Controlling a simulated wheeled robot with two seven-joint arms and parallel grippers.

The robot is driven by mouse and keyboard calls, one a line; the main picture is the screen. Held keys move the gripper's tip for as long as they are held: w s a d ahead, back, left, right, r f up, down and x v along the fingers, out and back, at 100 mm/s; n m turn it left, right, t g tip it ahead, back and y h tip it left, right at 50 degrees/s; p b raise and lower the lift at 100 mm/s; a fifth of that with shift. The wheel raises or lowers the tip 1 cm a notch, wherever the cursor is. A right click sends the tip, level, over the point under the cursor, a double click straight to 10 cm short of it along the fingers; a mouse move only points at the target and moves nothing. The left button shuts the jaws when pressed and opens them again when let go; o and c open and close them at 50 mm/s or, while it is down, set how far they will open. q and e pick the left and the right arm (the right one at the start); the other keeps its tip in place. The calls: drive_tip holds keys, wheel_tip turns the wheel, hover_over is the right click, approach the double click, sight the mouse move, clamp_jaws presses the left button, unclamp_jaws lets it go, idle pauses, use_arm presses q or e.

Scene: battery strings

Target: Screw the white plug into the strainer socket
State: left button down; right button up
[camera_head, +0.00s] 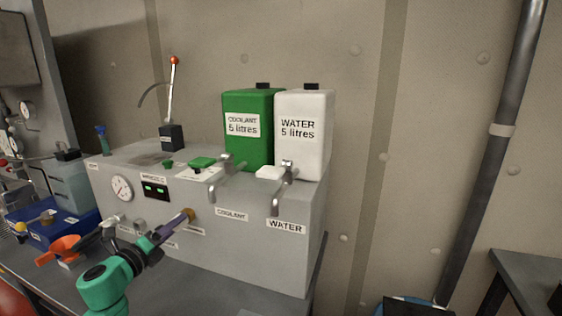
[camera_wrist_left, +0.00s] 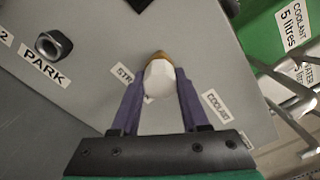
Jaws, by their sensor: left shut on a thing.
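My left gripper (camera_head: 180,221) reaches from the lower left to the front face of the grey machine. Its purple fingers are shut on the white plug (camera_wrist_left: 158,79), which shows between the fingertips in the left wrist view. The brass strainer socket (camera_wrist_left: 160,56) sits just beyond the plug, lined up with it; in the head view the brass (camera_head: 189,213) shows at the fingertips. The plug meets or nearly meets the socket; how deep it sits cannot be told. The strainer label (camera_wrist_left: 124,75) is partly hidden by a finger. My right gripper is not in view.
A park socket (camera_wrist_left: 53,45) stands out from the face to the left. Coolant tap (camera_head: 213,190) and water tap (camera_head: 277,202) hang to the right, under the green tank (camera_head: 248,152) and white tank (camera_head: 303,155).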

use_arm(q)
drive_tip(key=shift+f+m+b, duration=0.15)
drive_tip(key=shift+m+b, duration=0.45)
drive_tip(key=shift+m, duration=0.1)
drive_tip(key=m+b, duration=0.2)
drive_tip(key=m, duration=0.1)
drive_tip(key=shift+b, duration=0.3)
drive_tip(key=shift+m, duration=0.5)
drive_tip(key=shift+m+b, duration=0.7)
drive_tip(key=m+b, duration=0.2)
drive_tip(key=m, duration=0.1)
drive_tip(key=shift+w+m+b, duration=0.1)
drive_tip(key=shift+m+b, duration=0.25)
drive_tip(key=shift+m, duration=0.45)
